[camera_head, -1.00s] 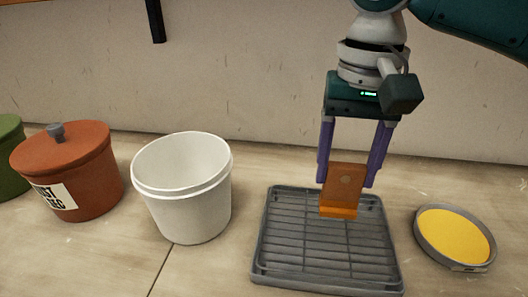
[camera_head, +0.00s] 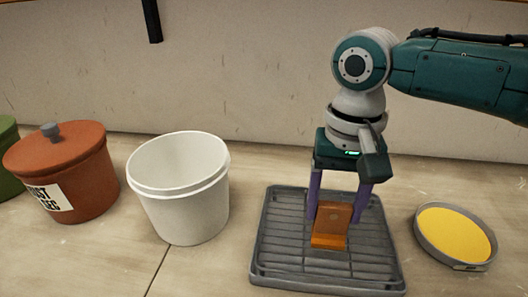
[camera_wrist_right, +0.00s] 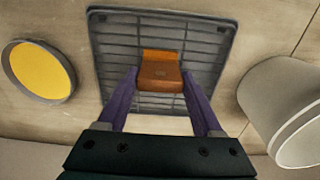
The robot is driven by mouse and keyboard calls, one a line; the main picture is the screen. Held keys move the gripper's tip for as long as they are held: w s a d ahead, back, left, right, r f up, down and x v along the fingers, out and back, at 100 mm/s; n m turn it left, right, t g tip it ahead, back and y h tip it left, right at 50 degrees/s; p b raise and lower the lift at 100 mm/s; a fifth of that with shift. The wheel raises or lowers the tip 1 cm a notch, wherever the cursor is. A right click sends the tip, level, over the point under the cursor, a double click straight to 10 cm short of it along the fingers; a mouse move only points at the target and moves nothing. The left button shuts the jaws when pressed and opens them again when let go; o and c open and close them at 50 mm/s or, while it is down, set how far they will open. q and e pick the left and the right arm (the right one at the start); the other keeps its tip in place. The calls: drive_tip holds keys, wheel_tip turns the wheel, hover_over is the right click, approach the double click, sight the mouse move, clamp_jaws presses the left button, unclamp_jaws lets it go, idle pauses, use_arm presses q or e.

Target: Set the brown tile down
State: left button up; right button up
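The brown tile (camera_head: 333,218), with a brighter orange lower part, is on or just above the grey slatted rack tray (camera_head: 272,262); I cannot tell if it touches the slats. In the right wrist view the tile (camera_wrist_right: 160,76) sits between the two purple fingertips. My right gripper (camera_head: 336,219) points down over the tray, its fingers against both sides of the tile. The wrist view shows the right gripper (camera_wrist_right: 160,80) with no clear gap beside the tile. My left gripper is not in view.
A white bucket (camera_head: 180,200) stands left of the tray. A terracotta lidded pot (camera_head: 75,170) and a green pot (camera_head: 8,155) are farther left. A shallow dish with a yellow inside (camera_head: 455,236) lies right of the tray. A wall stands behind.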

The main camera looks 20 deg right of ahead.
drive_tip(key=o, duration=0.4)
drive_tip(key=shift+c, duration=0.2)
wheel_tip(320, 180, up, 12)
drive_tip(key=p, duration=0.1)
drive_tip(key=s+a+f+n+t+y, duration=0.2)
drive_tip(key=s+a+f+n, duration=0.5)
drive_tip(key=s+a+f, duration=0.25)
drive_tip(key=s+d+n+t+h, duration=0.1)
drive_tip(key=s+d, duration=0.4)
drive_tip(key=s, duration=0.4)
drive_tip(key=shift+r+t+h, duration=0.3)
drive_tip(key=shift+r+h, duration=0.1)
wheel_tip(320, 180, up, 38)
drive_tip(key=p, duration=3.8)
drive_tip(key=shift+r+p, duration=0.2)
drive_tip(key=shift+p, duration=0.2)
